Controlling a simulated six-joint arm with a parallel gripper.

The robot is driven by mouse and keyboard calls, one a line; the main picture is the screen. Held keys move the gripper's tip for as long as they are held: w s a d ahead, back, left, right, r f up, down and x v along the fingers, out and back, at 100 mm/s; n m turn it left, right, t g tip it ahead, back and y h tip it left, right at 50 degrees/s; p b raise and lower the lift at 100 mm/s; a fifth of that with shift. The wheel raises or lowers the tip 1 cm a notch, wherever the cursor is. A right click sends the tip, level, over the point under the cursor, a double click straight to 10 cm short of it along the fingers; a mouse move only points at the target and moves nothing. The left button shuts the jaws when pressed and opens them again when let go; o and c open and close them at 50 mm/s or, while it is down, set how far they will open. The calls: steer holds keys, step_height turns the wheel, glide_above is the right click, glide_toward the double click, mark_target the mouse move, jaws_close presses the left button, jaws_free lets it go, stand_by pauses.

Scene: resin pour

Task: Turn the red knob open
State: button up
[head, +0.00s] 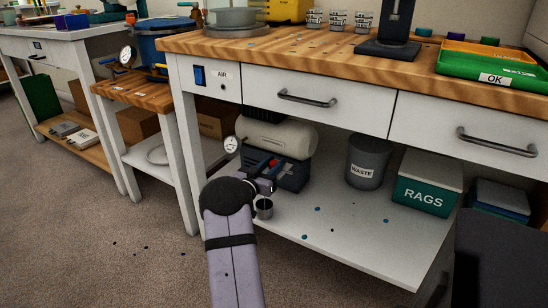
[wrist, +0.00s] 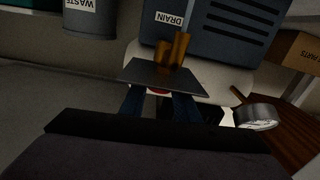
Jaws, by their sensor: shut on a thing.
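The red knob shows only as a small red patch (wrist: 158,93) in the wrist view, between the two dark blue fingers of my gripper (wrist: 160,101). A flat grey plate and a brass fitting (wrist: 177,50) lie just beyond it and hide most of it. My gripper is shut on the knob. In the head view my gripper (head: 268,172) reaches under the bench to the front of the compressor, whose tank (head: 282,136) is beige; a bit of red shows there. How far the knob is turned cannot be told.
A pressure gauge (head: 231,144) sits left of the tank. A waste bin (head: 368,162) and a rags box (head: 427,184) stand to the right. The DRAIN-labelled unit (wrist: 225,35) is close beyond the fitting.

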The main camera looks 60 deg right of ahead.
mark_target(270, 164)
steer(key=m+g+p, duration=0.1)
steer(key=m+g, duration=0.2)
steer(key=g, duration=0.2)
steer(key=shift+w+y, duration=0.1)
steer(key=shift+y, duration=0.2)
steer(key=shift+m+g+y, duration=0.3)
steer(key=shift+m+g, duration=0.4)
steer(key=shift+g, duration=0.2)
steer(key=shift+m+g+y+b, duration=0.4)
steer(key=shift+m+g, duration=0.2)
steer(key=shift+g, duration=0.3)
steer(key=o, duration=1)
steer(key=shift+o, duration=0.2)
steer(key=shift+p+v, duration=1.5)
steer(key=shift+v, duration=2.05)
